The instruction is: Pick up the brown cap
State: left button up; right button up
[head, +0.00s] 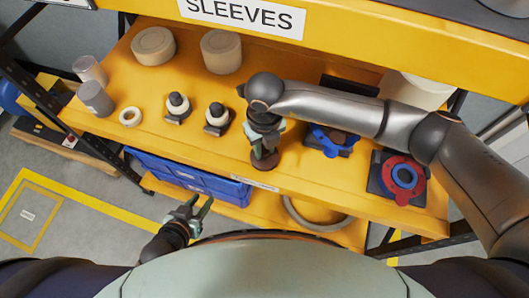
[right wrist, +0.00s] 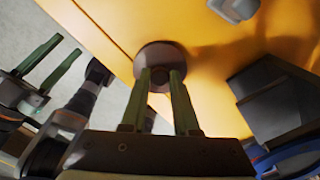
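The brown cap (head: 264,161) is a round, dark brown disc near the front edge of the yellow shelf. It also shows in the right wrist view (right wrist: 160,50), with a small knob on its middle. My right gripper (head: 264,150) points down over the cap. Its two green fingers (right wrist: 160,74) stand on either side of the knob with a gap between them. Whether they press on the knob I cannot tell. My left gripper (head: 197,208) is open and empty, low in front of the shelf, away from the cap.
On the shelf (head: 160,85) are two dark-based fittings with white rings (head: 178,104) (head: 217,116), a white ring (head: 130,116), beige cylinders (head: 153,46), a blue fixture (head: 331,138) and a red fixture (head: 402,176). A blue crate (head: 190,176) sits below.

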grip_shut()
jog(key=shift+r, duration=0.15)
